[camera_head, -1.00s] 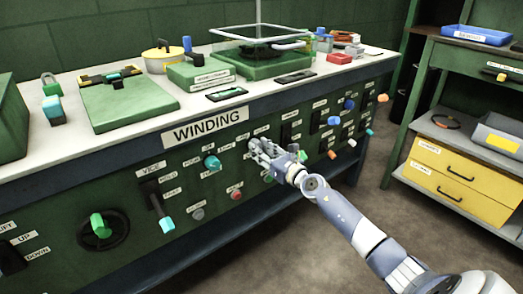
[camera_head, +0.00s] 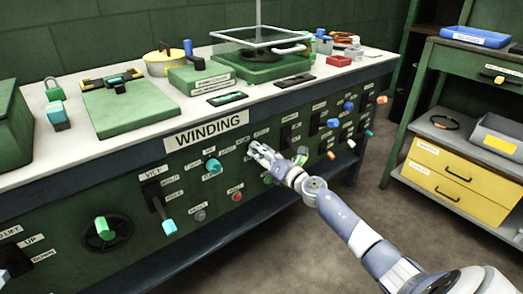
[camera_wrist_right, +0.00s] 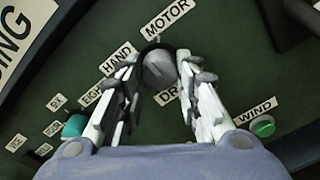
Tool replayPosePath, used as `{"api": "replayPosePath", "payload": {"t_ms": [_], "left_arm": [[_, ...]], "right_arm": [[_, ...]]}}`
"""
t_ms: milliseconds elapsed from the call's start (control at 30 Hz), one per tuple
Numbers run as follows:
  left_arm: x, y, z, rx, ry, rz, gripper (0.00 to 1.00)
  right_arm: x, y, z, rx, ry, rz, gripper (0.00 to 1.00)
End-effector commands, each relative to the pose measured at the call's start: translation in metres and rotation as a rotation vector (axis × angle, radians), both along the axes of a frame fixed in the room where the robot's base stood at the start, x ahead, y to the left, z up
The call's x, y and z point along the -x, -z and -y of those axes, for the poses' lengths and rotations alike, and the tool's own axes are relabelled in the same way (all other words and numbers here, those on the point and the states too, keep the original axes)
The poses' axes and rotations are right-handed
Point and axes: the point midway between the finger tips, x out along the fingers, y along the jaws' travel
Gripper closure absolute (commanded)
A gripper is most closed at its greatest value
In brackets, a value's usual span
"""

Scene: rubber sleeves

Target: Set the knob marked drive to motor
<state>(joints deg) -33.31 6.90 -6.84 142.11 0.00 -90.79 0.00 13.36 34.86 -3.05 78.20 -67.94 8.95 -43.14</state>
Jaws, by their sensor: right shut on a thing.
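The drive knob (camera_wrist_right: 160,70) is a round grey knob on the green front panel, seen in the right wrist view. Its label is partly covered by a finger, with only "DR" readable. A "HAND" label (camera_wrist_right: 117,59) is up and left of the knob and a "MOTOR" label (camera_wrist_right: 167,19) is above it. My right gripper (camera_wrist_right: 160,76) is shut on the knob, one finger on each side. In the head view my right gripper (camera_head: 262,154) is at the panel below the right end of the WINDING sign and hides the knob. I cannot tell exactly where the knob points.
A teal knob (camera_head: 213,166) is left of my right gripper, and a red button (camera_head: 236,196) is below. A green wind button (camera_wrist_right: 262,126) is close to the right finger. Several switches and knobs lie further right. The benchtop (camera_head: 60,165) above holds green boxes and tools.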

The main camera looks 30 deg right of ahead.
Motion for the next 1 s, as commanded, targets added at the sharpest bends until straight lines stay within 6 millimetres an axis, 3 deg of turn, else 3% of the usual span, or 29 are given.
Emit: {"api": "replayPosePath", "payload": {"t_ms": [367,700,1000], "left_arm": [[-0.001,-0.020,0.000,0.001,0.000,0.005,0.60],[-0.013,0.023,0.003,0.001,0.003,-0.018,0.60],[-0.015,0.038,0.003,0.001,0.004,-0.025,0.60]], "right_arm": [[0.000,-0.003,0.001,-0.346,0.003,-0.025,0.93],[0.000,-0.003,0.001,-0.556,0.002,-0.041,0.93],[0.000,-0.002,0.001,-0.631,0.002,-0.047,0.93]]}}
